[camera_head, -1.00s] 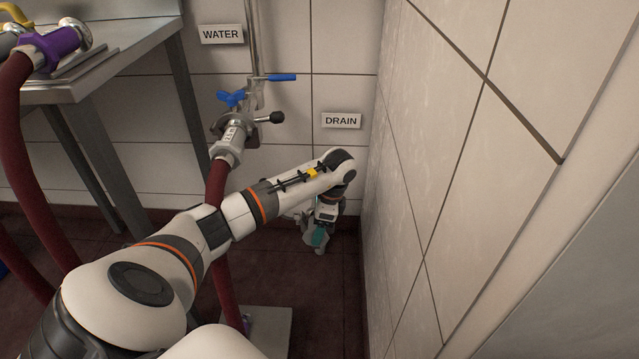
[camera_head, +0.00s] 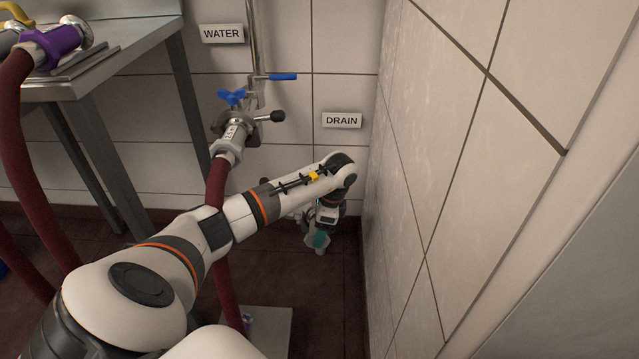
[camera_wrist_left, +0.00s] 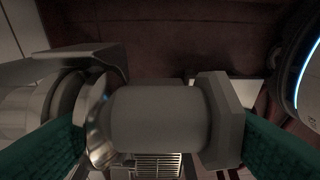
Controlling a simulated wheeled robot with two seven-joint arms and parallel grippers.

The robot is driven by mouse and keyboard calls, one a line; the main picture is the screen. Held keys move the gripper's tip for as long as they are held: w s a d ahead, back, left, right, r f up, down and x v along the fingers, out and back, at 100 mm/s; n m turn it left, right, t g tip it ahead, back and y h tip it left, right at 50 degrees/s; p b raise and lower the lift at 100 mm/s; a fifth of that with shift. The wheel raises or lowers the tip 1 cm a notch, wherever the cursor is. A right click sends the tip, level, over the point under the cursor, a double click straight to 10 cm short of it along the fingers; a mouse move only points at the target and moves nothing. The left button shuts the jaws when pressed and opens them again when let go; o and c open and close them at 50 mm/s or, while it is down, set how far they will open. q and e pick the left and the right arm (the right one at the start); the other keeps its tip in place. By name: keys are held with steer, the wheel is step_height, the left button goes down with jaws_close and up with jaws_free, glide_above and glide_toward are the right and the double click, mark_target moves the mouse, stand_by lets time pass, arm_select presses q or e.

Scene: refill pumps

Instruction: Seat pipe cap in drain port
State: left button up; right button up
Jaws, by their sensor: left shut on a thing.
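My left gripper (camera_head: 318,240) is low by the back wall, under the DRAIN sign (camera_head: 341,120). Its teal fingers are shut on a grey metal pipe cap, a cylinder with a hexagonal collar. In the left wrist view the cap (camera_wrist_left: 160,118) lies between the fingers of the left gripper (camera_wrist_left: 162,132), its collar at the right. A shiny metal ring and a wider pipe-like part, which looks like the drain port (camera_wrist_left: 30,105), are at the left end. I cannot tell whether the cap is inside the port or only beside it. My right gripper is not in view.
The tiled right wall (camera_head: 445,150) is close beside my left wrist. The water valve (camera_head: 238,125) with its red hose (camera_head: 217,185) stands left of my forearm. A metal table (camera_head: 110,85) is at the left. A floor grate (camera_wrist_left: 158,163) shows in the wrist view.

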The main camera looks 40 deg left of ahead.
arm_select(q)
steer(key=o, duration=1.1)
steer(key=shift+a, duration=0.15)
steer(key=shift+o, duration=0.2)
